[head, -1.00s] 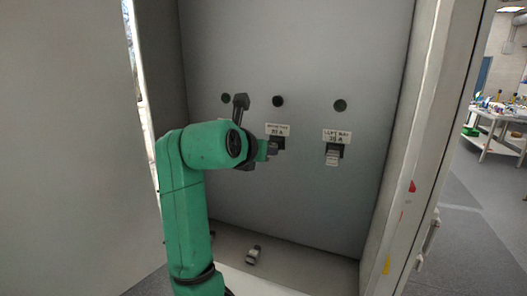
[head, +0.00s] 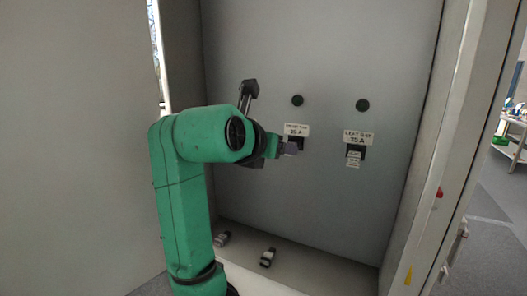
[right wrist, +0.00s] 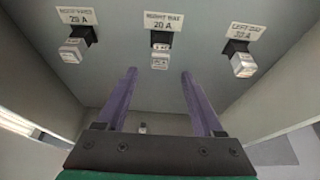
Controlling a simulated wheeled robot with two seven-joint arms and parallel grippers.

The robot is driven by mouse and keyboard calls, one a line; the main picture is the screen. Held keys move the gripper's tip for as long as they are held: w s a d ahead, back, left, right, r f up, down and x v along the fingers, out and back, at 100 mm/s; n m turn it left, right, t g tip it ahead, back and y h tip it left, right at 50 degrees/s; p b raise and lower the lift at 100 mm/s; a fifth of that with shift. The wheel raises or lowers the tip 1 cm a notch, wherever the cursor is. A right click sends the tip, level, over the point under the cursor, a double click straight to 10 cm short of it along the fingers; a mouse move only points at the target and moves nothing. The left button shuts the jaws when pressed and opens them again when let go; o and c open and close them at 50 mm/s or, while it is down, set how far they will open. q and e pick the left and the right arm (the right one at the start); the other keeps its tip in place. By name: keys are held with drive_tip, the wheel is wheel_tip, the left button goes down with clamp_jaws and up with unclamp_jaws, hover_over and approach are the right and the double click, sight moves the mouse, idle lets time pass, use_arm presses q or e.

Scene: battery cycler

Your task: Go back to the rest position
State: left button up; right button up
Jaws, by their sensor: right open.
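My right gripper (right wrist: 158,74) is open and empty in the right wrist view, its two purple fingers apart. Its tips point at the middle socket's white plug block (right wrist: 160,58), labelled "RIGHT BAY 20 A"; the block shows just beyond the tips, outside the jaws. In the head view my right gripper (head: 288,148) is in front of the cabinet's back panel, partly covering that middle socket. My left gripper is not in view.
Blocks sit in the left socket (right wrist: 75,51) and the "LEFT BAY" socket (right wrist: 243,63). Two loose blocks (head: 222,239) (head: 268,257) lie on the cabinet floor. The cabinet's right wall (head: 425,160) and the large grey panel (head: 70,150) flank my arm.

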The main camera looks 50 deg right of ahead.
drive_tip(key=p+v, duration=0.1)
drive_tip(key=v, duration=0.8)
drive_tip(key=shift+s+a, duration=0.2)
drive_tip(key=shift+a, duration=0.1)
drive_tip(key=shift+r, duration=0.1)
